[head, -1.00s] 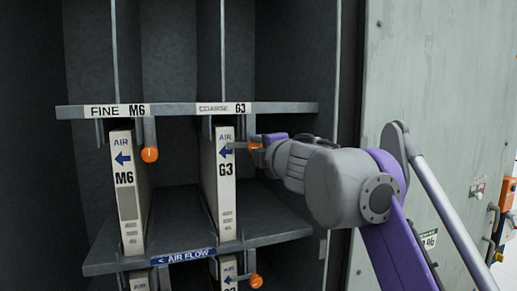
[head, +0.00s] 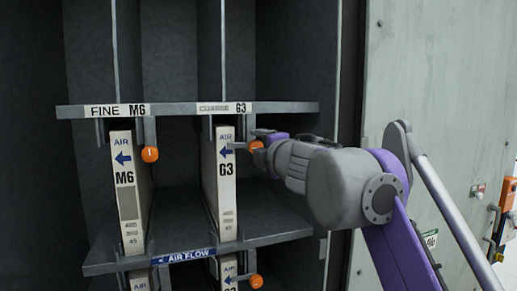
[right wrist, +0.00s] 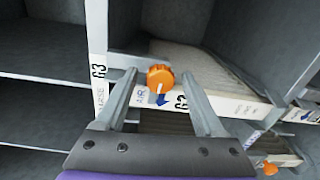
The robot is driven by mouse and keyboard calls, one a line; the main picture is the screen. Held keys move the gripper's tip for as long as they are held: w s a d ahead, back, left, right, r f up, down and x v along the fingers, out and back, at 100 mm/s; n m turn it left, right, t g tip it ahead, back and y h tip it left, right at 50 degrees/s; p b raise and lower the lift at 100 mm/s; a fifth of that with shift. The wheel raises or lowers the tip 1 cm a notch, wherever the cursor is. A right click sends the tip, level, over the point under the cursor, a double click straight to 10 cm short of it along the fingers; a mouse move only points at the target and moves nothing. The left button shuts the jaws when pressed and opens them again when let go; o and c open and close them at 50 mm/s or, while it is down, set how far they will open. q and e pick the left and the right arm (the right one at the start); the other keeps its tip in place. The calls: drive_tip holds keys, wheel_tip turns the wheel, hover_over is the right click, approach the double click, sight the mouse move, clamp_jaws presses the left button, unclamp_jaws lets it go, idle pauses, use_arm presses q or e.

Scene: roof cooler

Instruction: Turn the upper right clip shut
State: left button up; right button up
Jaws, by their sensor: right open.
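The upper right clip (head: 257,146) has a round orange knob just right of the upper G3 filter (head: 225,190), below the shelf rail. In the right wrist view the orange knob (right wrist: 160,76) has a pale mark on its face. My right gripper (head: 258,140) is open at the knob. In the right wrist view one finger stands on each side of the knob, with a gap to both. A grey piece reaches from the knob toward the filter face; whether it is clip or finger is unclear. My left gripper is not in view.
The upper left clip (head: 150,154) hangs beside the M6 filter (head: 127,185). A lower clip (head: 256,282) sits by the lower G3 filter. The labelled shelf rail (head: 285,108) runs just above the gripper. A pale door panel (head: 440,90) stands at right.

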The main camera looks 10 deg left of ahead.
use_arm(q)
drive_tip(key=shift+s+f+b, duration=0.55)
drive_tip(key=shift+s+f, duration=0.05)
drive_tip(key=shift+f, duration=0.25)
use_arm(e)
drive_tip(key=v, duration=1)
drive_tip(key=shift+s+d, duration=0.15)
drive_tip(key=shift+s, duration=0.1)
